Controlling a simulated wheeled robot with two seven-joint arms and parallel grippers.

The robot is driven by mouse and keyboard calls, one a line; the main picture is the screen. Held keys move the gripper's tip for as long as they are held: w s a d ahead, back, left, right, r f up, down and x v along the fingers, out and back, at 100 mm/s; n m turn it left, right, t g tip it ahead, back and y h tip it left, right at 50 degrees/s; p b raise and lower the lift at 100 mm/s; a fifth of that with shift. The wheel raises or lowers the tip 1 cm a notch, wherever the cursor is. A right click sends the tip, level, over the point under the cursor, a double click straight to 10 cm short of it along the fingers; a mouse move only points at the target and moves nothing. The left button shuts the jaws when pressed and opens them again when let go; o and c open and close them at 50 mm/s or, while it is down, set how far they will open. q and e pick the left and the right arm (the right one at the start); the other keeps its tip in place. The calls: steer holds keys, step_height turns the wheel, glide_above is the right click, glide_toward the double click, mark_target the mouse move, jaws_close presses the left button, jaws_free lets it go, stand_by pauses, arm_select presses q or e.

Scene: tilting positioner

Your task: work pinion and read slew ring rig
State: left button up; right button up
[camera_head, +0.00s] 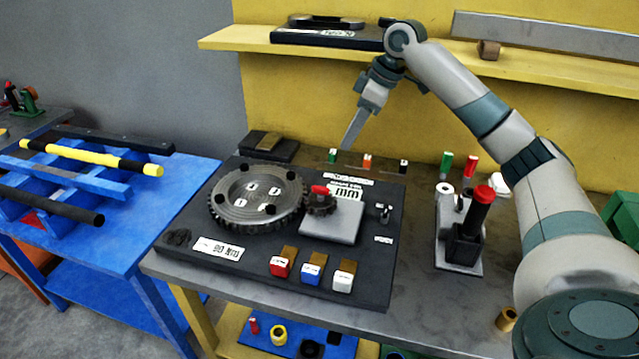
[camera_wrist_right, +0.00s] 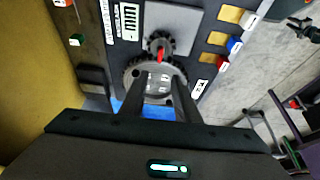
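The slew ring (camera_head: 235,213), a grey toothed wheel with white labels and dark holes, lies flat on a dark base plate (camera_head: 215,262). In the right wrist view the pinion (camera_wrist_right: 158,42) is above the ring (camera_wrist_right: 133,78). My right gripper (camera_head: 349,143) is above the rear of the rig, apart from it. Its fingers (camera_wrist_right: 160,80) are spread with nothing between them and cover part of the ring. My left gripper is not in view.
Red (camera_head: 281,266), blue (camera_head: 312,272) and white (camera_head: 344,276) blocks line the plate's front. A red-topped black post (camera_head: 474,224) stands to the right. A yellow shelf (camera_head: 350,55) runs behind. A blue table (camera_head: 120,235) with bars adjoins at left.

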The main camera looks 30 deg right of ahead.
mark_target(321, 187)
steer(key=shift+a+f, duration=0.1)
steer(key=p+x, duration=0.4)
steer(key=x, duration=1.3)
steer(key=shift+f+p, duration=0.1)
steer(key=shift+p, duration=0.2)
jaws_close()
